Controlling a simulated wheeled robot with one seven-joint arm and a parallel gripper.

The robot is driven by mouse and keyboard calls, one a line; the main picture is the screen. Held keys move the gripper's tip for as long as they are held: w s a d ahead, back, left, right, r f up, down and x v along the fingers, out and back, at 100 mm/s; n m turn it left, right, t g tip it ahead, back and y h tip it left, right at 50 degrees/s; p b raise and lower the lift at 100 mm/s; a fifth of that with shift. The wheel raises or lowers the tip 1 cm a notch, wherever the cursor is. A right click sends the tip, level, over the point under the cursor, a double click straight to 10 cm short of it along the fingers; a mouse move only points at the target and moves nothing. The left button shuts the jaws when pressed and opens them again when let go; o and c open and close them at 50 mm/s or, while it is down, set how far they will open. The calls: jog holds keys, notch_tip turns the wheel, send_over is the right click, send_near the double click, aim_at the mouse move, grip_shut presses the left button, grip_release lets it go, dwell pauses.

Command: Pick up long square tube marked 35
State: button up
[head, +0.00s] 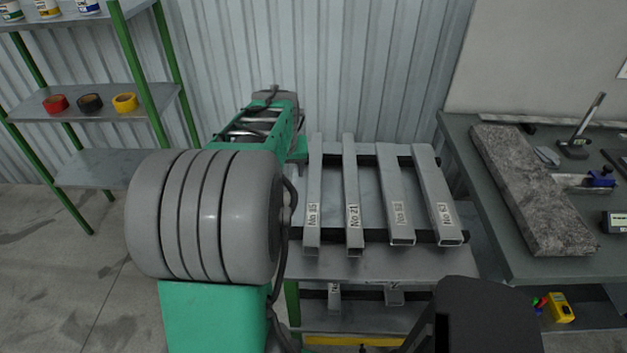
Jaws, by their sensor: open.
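Four-sided grey metal tubes lie side by side on the runout table (335,265), pointing away from me, with their open ends towards me. The leftmost tube (315,180) carries a white label that seems to read No 35. Its near end is clear, and a grey rounded body stands close to its left. The tube beside it (350,180) seems to be marked No 21. Two wider tubes (393,180) (430,180) lie to the right, and their labels are hard to read. My gripper is not in view.
Black crossbars (371,236) bear the tubes. Shorter tubes (334,297) lie on the shelf below. A workbench (480,205) with a stone slab (525,185) stands right. A green-framed shelf (130,117) with tape rolls stands left. A dark shape covers the bottom right.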

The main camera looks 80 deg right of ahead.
jog(key=m, duration=0.1)
send_near(315, 178)
jog(key=f, duration=0.1)
jog(key=w+f, duration=0.1)
jog(key=shift+w+d+f+g, duration=0.1)
jog(key=shift+d+f+g, duration=0.2)
jog(key=shift+f, duration=0.1)
jog(key=p+x, duration=0.2)
jog(key=x, duration=0.5)
jog(key=shift+d+f, duration=0.2)
jog(key=shift+d, duration=0.05)
grip_shut()
jog(key=shift+r, duration=0.1)
